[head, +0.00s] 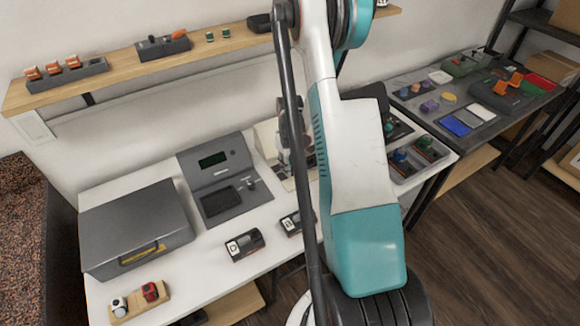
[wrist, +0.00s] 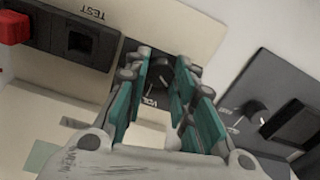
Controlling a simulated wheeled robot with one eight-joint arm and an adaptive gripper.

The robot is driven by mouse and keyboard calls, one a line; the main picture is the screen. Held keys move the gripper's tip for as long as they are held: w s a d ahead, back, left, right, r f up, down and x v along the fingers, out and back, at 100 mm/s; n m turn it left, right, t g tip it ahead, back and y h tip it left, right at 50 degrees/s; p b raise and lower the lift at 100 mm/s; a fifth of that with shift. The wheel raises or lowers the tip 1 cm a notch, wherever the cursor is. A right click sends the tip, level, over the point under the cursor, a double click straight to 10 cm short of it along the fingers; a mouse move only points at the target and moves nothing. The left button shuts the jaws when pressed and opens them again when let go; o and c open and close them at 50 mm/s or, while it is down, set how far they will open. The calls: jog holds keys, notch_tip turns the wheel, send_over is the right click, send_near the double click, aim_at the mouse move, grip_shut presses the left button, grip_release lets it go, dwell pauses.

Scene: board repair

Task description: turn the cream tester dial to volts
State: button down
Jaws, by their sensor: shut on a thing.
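The cream tester (head: 265,138) stands at the back of the white table in the head view, mostly hidden behind my arm. In the wrist view its cream panel (wrist: 165,22) fills the top, with a dark TEST socket at the left. Its black dial (wrist: 158,72) sits on a dark plate, with part of a "VOL" label beside it. My gripper (wrist: 162,80) has its teal-padded fingers on both sides of the dial, shut on it. The fingers hide part of the dial and its markings, so I cannot tell where it points.
A grey tester (head: 215,165) with its own knob stands close beside the cream one. A grey case (head: 135,215) is at the left. Small black modules (head: 245,244) lie at the table's front. A red part (wrist: 14,28) is at the wrist view's left edge.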

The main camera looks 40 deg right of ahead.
jog(key=m+b, duration=0.2)
jog(key=m, duration=0.3)
jog(key=shift+f, duration=0.1)
jog(key=m+b, duration=0.1)
jog(key=m, duration=0.4)
jog(key=shift+m+b, duration=0.3)
jog(key=shift+b, duration=0.05)
jog(key=c, duration=1.3)
grip_release()
jog(key=shift+c, duration=0.2)
notch_tip(320, 180, up, 12)
